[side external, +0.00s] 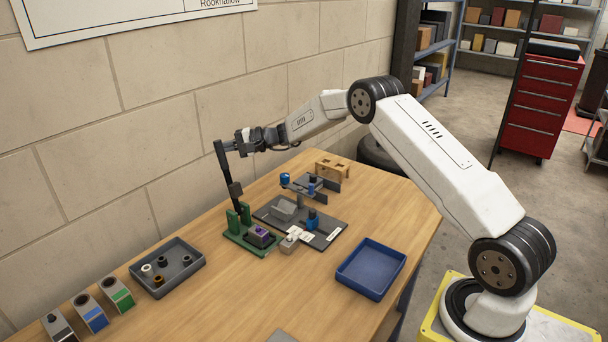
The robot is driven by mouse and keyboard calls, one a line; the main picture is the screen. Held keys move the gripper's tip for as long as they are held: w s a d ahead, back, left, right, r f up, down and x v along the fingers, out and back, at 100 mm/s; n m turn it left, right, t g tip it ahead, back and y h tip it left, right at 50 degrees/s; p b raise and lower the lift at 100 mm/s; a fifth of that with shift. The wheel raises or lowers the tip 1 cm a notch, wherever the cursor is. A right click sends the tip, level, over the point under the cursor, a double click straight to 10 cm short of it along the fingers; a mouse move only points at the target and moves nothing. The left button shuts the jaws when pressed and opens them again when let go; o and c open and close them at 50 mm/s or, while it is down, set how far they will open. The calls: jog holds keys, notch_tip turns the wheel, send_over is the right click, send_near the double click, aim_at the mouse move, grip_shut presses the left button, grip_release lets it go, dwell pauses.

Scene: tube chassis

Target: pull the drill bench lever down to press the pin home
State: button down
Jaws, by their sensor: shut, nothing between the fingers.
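The drill bench lever (228,180) is a dark bar that stands nearly upright, leaning slightly left, above a green base (237,238) on the wooden bench. A purple block (262,232) with a dark top sits on the front of this base. I cannot make out the pin at this size. My gripper (230,147) is shut and empty, level with the upper end of the lever and just to its right. Its fingertips are at or very close to the lever; I cannot tell if they touch.
A dark plate (333,232) with grey and blue fixtures lies right of the green base. A blue tray (345,283) is at the right front and a grey tray (192,282) with several bushings at the left. A block wall (150,120) runs close behind the lever.

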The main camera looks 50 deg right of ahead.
jog(key=shift+s+a+r, duration=0.15)
jog(key=shift+s+a, duration=0.3)
jog(key=shift+s, duration=0.2)
jog(key=shift+s+a+r, duration=0.15)
jog(key=shift+s+a, duration=0.3)
jog(key=shift+s, duration=0.2)
jog(key=shift+s, duration=0.15)
